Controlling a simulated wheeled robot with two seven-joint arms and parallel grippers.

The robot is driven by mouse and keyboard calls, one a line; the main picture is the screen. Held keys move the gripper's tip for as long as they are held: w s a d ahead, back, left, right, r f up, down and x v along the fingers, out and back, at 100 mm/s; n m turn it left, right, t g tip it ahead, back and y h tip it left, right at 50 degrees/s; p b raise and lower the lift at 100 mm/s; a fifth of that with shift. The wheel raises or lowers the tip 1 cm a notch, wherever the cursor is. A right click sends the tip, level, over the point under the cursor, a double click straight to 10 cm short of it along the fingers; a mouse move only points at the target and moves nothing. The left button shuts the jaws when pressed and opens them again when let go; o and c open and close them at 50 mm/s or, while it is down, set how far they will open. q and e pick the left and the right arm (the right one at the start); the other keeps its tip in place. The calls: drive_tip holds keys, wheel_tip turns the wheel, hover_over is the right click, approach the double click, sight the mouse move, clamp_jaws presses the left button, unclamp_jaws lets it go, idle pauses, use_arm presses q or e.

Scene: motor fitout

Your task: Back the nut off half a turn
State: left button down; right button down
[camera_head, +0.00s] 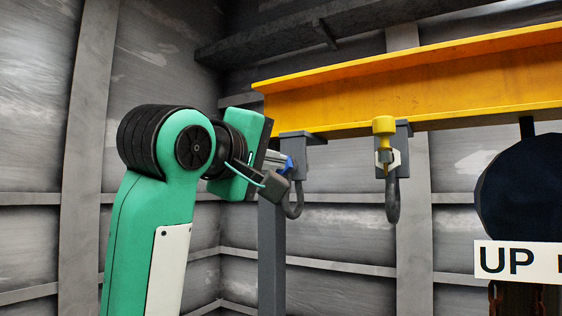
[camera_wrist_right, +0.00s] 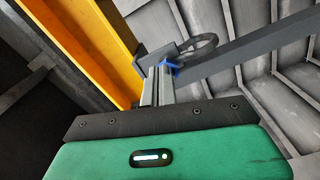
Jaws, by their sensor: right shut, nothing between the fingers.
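My right gripper (camera_head: 288,163) is beside the nearer grey beam clamp (camera_head: 296,142) in the head view. Its narrow grey fingers with blue tips are shut with nothing between them. In the right wrist view the fingertips (camera_wrist_right: 168,68) overlap the clamp's grey block (camera_wrist_right: 157,56), next to its grey loop (camera_wrist_right: 200,46); I cannot tell whether they touch. No nut shows clearly on this clamp; the gripper covers part of it. My left gripper is not in view.
A yellow beam (camera_head: 420,82) carries both clamps and runs overhead. A grey post (camera_head: 271,255) stands below its left end. A dark round body (camera_head: 520,190) with an "UP" sign (camera_head: 515,262) hangs at the right. Space below the clamps looks open.

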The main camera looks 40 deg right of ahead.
drive_tip(key=w+d+r+n+p, duration=0.1)
drive_tip(key=w+d+n+p, duration=0.1)
drive_tip(key=d+n, duration=0.3)
drive_tip(key=shift+w+d+n, duration=0.2)
drive_tip(key=shift+w+n, duration=0.15)
drive_tip(key=shift+n, duration=1.95)
drive_tip(key=shift+d, duration=0.15)
drive_tip(key=shift+w, duration=0.2)
drive_tip(key=shift+w+r, duration=0.1)
drive_tip(key=shift+r, duration=0.05)
drive_tip(key=shift+w+a+r, duration=0.2)
drive_tip(key=shift+a+r, duration=0.05)
drive_tip(key=shift+r, duration=0.15)
drive_tip(key=shift+s+r, duration=0.1)
drive_tip(key=shift+r, duration=0.15)
drive_tip(key=shift+b+v, duration=0.4)
drive_tip(key=shift+v, duration=2.55)
